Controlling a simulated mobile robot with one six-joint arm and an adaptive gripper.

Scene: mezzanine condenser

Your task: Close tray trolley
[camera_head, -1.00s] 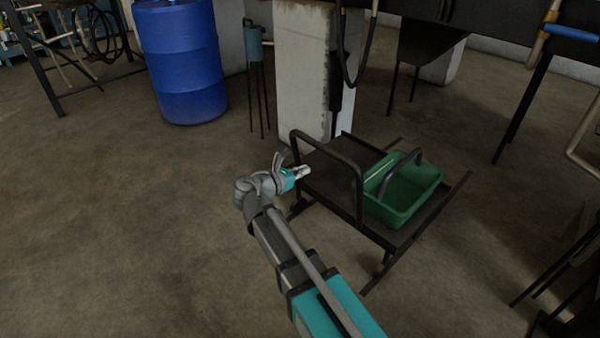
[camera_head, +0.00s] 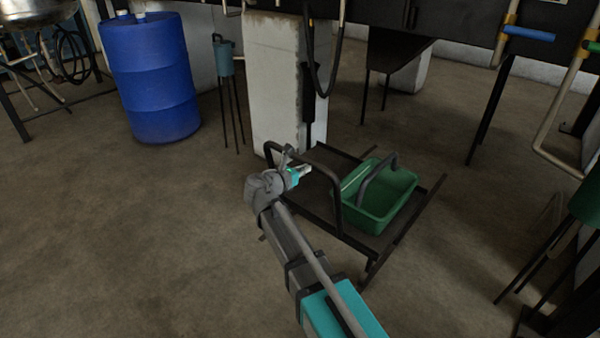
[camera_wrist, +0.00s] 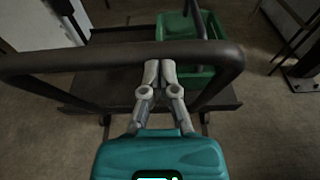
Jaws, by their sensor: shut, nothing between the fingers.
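The tray trolley (camera_head: 318,200) is a low black platform on dark floor rails, with a tall black bar handle (camera_head: 335,170) at its near left end. A green tray (camera_head: 385,208) with a dark arched handle sits on its right part. My gripper (camera_head: 305,170) is shut and empty, at the bar handle. In the wrist view the shut fingertips (camera_wrist: 159,66) overlap the handle's crossbar (camera_wrist: 90,60); I cannot tell whether they touch it. The tray (camera_wrist: 190,50) shows beyond the bar in that view.
A white pillar (camera_head: 275,90) stands right behind the trolley. A blue barrel (camera_head: 155,85) and a small teal canister on thin legs (camera_head: 223,60) stand at the back left. Thin-legged stands are at the right. The floor at the left is open.

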